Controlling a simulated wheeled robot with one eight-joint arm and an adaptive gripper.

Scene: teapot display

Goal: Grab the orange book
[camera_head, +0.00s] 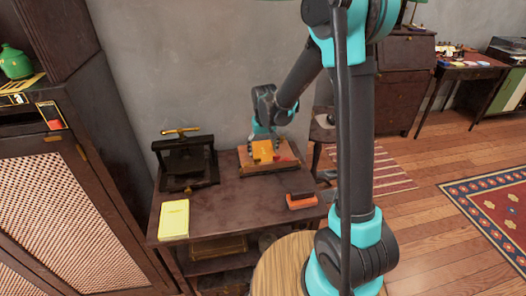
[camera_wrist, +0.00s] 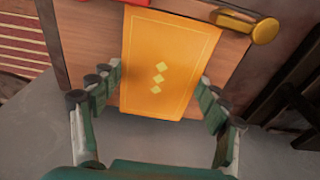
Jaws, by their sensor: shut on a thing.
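The orange book (camera_wrist: 165,60), with small pale diamonds on its cover, fills the middle of the wrist view between the two fingers. In the head view, the orange book (camera_head: 264,151) shows over a wooden board (camera_head: 255,168) at the back of the dark table (camera_head: 225,215). My gripper (camera_wrist: 158,83) is shut on the book, with one finger at each long side. In the head view, my gripper (camera_head: 265,142) reaches down to the book from above. Whether the book touches the board is hard to tell.
A dark book press (camera_head: 185,163) stands left of the board. A yellow book (camera_head: 174,219) lies at the table's front left, and an orange-red item (camera_head: 302,202) at its right. A brass knob (camera_wrist: 265,31) is close to the right finger. The table's middle is clear.

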